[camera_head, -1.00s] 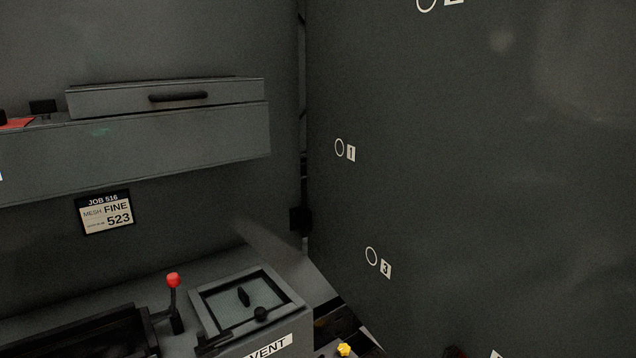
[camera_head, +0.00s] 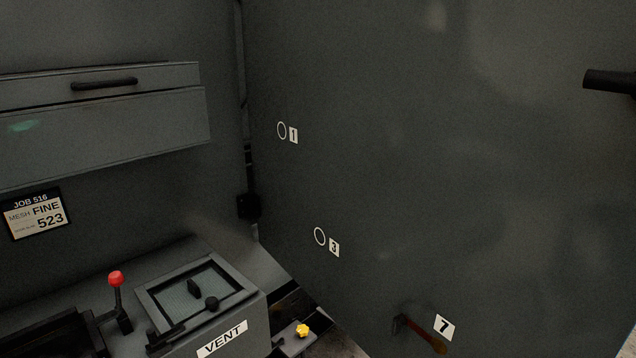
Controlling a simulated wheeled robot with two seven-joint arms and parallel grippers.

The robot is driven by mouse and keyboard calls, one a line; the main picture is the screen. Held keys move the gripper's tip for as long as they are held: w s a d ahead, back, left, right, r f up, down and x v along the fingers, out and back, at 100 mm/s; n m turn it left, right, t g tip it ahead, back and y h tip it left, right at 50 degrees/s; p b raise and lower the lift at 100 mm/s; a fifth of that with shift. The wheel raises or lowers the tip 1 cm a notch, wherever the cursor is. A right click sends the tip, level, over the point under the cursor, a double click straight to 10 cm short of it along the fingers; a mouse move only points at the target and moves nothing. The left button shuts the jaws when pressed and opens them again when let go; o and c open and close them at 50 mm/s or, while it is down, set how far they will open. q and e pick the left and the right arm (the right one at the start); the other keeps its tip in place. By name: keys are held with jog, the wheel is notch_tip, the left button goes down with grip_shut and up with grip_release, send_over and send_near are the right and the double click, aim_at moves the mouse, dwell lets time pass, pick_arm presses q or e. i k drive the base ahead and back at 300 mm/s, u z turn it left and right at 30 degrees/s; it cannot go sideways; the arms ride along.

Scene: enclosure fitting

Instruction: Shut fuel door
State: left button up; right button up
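Nothing in view is labelled as a fuel door. A black bar-like part (camera_head: 608,82) juts in at the right edge in front of the panel. A black block (camera_head: 248,206) sits at the panel's left edge, beside a dark vertical gap. Neither of my grippers is in view.
A yellow knob (camera_head: 302,330) and a red-orange handle (camera_head: 428,338) are low down. A handled drawer-like unit (camera_head: 104,84) is at upper left.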

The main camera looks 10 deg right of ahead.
aim_at(457, 158)
jog(key=z, duration=2.95)
jog(key=k, duration=0.55)
jog(key=u, duration=1.15)
